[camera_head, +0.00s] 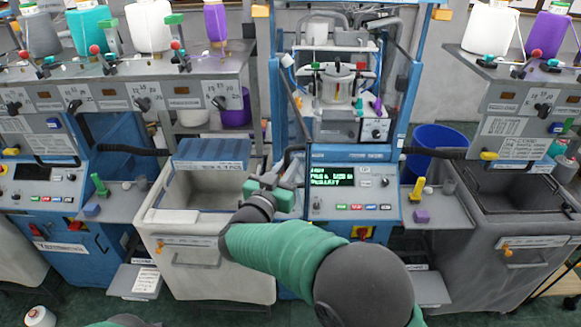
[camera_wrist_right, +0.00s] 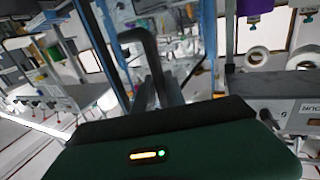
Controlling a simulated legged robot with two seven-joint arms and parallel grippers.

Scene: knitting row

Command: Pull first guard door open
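The middle machine's guard door shows as a clear panel in a blue frame (camera_head: 404,95) around the knitting head. I cannot tell whether it stands ajar. A black bar handle (camera_head: 291,152) shows at its lower left. In the right wrist view the handle (camera_wrist_right: 150,48) rises as a dark loop just beyond the gripper body. My right gripper (camera_head: 284,178) is at the lower end of this handle, left of the control panel. My left gripper is out of view.
A control panel (camera_head: 352,188) with a lit green screen sits just right of my gripper. An open grey bin (camera_head: 203,250) stands below left, another (camera_head: 515,235) at right. A blue bucket (camera_head: 436,140) is behind. Side shelves hold small coloured parts.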

